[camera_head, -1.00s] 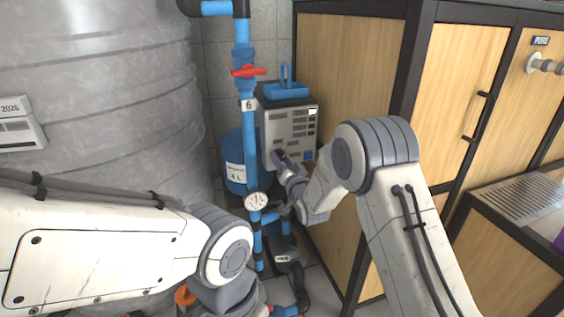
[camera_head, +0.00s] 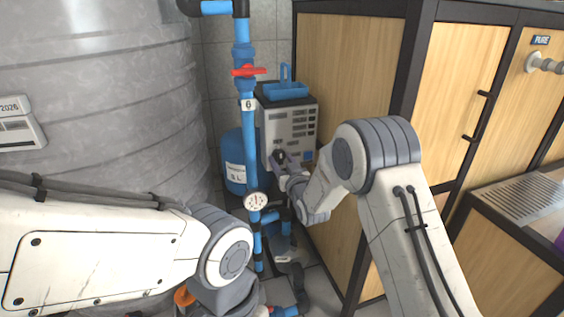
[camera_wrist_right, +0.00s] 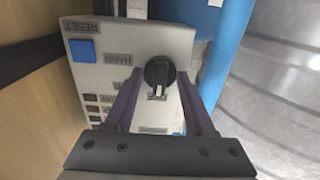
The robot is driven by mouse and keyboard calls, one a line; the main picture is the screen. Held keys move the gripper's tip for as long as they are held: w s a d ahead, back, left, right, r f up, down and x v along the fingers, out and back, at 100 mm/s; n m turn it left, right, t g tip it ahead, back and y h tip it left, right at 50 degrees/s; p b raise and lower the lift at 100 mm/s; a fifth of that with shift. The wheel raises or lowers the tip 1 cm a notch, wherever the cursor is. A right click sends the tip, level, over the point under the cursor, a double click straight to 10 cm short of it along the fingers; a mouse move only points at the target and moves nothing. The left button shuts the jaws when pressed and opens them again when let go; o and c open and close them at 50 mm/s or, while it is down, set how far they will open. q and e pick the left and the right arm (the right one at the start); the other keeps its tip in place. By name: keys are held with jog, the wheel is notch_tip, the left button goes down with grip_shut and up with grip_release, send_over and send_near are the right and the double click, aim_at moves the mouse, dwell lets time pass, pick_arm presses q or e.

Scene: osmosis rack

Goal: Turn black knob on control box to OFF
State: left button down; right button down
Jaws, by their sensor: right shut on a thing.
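The control box (camera_head: 290,122) is a light grey panel box with dark slots in the head view. In the right wrist view its face (camera_wrist_right: 110,80) carries a blue button (camera_wrist_right: 83,50) beside the word RESET and a label HAND. The round black knob (camera_wrist_right: 159,71) sits between the two fingers of my right gripper (camera_wrist_right: 159,75), which is shut on it. A pale mark shows on the knob's side nearer the gripper; the label beyond it is unreadable. My left gripper is out of view.
A blue pipe (camera_head: 247,130) with a red valve handle (camera_head: 249,71) and a gauge (camera_head: 256,201) stands just left of the box. A blue tank (camera_head: 235,175) is behind it. Wooden cabinets (camera_head: 345,70) close off the right, a large grey tank (camera_head: 100,80) the left.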

dwell(0.4)
jog(key=shift+c, duration=1.2)
grip_release()
jog(key=p+v, duration=0.2)
jog(key=v, duration=0.8)
jog(key=shift+s+p, duration=0.25)
jog(key=shift+p, duration=0.1)
jog(key=shift+r, duration=0.1)
